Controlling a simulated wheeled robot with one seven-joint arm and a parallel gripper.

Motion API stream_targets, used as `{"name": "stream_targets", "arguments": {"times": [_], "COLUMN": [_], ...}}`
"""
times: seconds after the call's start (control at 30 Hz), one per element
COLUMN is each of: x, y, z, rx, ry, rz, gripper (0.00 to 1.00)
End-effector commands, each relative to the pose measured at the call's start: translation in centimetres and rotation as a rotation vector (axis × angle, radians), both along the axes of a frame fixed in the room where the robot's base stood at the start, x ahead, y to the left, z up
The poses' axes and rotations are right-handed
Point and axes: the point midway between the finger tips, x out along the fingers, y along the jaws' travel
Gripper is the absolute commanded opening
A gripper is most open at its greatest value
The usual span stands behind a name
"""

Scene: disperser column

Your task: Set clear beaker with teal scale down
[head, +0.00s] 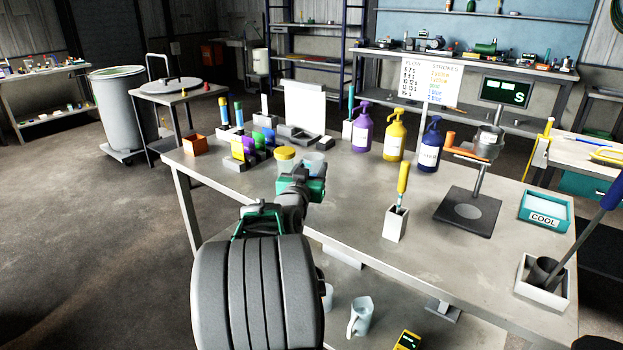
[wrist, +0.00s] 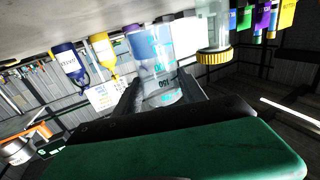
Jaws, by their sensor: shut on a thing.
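The clear beaker with the teal scale (wrist: 158,50) is between the two fingers of my gripper (wrist: 157,92) in the wrist view, which shows the scene upside down. Teal marks show on its wall near the fingers. In the head view the beaker (head: 316,160) shows as a pale bluish shape just beyond my gripper (head: 309,172), over the far left part of the workbench (head: 350,212). My gripper is shut on it. The fingertips are mostly hidden in the head view. I cannot tell whether the beaker's base touches the bench top.
A jar with a yellow lid (head: 286,155) stands close left of the beaker. Purple (head: 362,128), yellow (head: 395,135) and blue (head: 428,145) pump bottles stand to the right. Colored blocks (head: 250,147) and an orange box (head: 194,145) are left. The bench's middle is clear before the white holder (head: 395,224).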

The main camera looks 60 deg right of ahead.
Motion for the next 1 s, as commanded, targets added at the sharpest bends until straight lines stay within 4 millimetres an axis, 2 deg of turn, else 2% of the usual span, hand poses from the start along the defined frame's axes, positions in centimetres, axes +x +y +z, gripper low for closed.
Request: {"name": "stream_targets", "arguments": {"times": [0.03,0.1,0.47,0.5,0.77,1.0], "x": [0.0,0.0,0.0,0.0,0.0,0.0], "y": [0.1,0.1,0.1,0.1,0.1,0.1], "z": [-1.4,-2.3,-2.8,-2.8,-2.7,-2.5], "rx": [0.004,0.004,0.002,0.003,0.003,0.003], "ry": [0.003,0.002,0.000,0.002,0.002,0.002], "rz": [0.001,0.002,0.001,0.001,0.001,0.001], "gripper": [0.00,0.00,0.00,0.49,0.70,0.70]}}
